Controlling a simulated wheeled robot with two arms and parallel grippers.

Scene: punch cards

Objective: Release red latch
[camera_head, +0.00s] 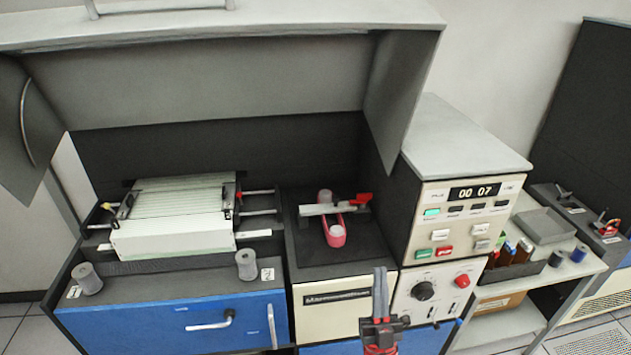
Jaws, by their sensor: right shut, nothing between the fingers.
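A red latch handle (363,199) shows at the right end of a light grey bar (318,209). The bar lies across a pink-red part (336,236) with pale round ends, in the dark recess at the middle of the machine. My right gripper (380,274) is at the lower middle, fingers pointing up in the picture. Its fingers are together and empty. It appears below the latch in the picture and apart from it, in front of the control panel's left edge. My left gripper is not in view.
A stack of pale cards (180,222) lies in a feeder at left, with two grey cylinders (246,265) in front. A control box (465,210) with a display reading "00 07" stands right of the recess. A raised grey cover (220,75) hangs above.

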